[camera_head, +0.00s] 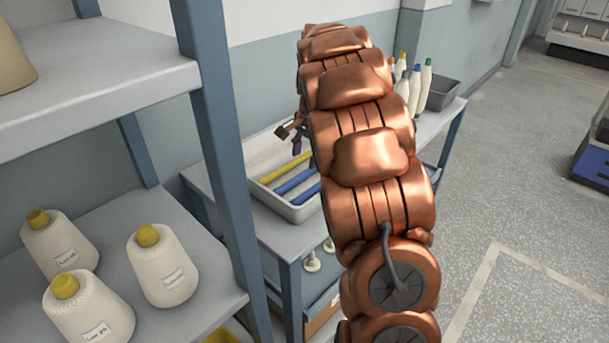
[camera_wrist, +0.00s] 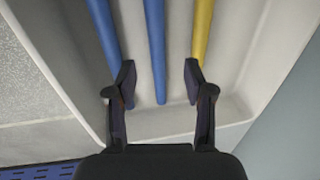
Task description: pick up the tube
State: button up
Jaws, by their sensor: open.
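A light grey tray (camera_head: 307,211) on the table holds thin tubes. In the head view a yellow tube (camera_head: 284,168) and two blue tubes (camera_head: 296,181) lie in it side by side; my arm covers part of the tray. In the wrist view a blue tube (camera_wrist: 104,28) is at left, another blue tube (camera_wrist: 155,50) in the middle and the yellow tube (camera_wrist: 202,30) at right. My gripper (camera_wrist: 158,82) is open and empty over the tray. The middle blue tube's near end shows between its fingers; I cannot tell the height gap. In the head view my gripper (camera_head: 293,135) is partly hidden.
The grey table (camera_head: 272,232) also bears several upright cones and a dark bin (camera_head: 441,93) at right. A blue-framed shelf (camera_head: 212,120) with yellow-topped yarn cones (camera_head: 160,270) stands close at left. Open floor (camera_head: 520,190) lies at right.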

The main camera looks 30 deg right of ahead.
aim_at(303, 174)
jog(key=shift+w+a+f+p, duration=0.15)
jog(key=shift+f+p, duration=0.35)
jog(key=shift+f, duration=1.1)
jog(key=shift+w+a+f+p, duration=0.1)
jog(key=shift+f+p, duration=0.4)
jog(key=shift+f, duration=1.05)
jog(key=shift+c, duration=0.3)
jog(key=shift+d, duration=0.1)
grip_shut()
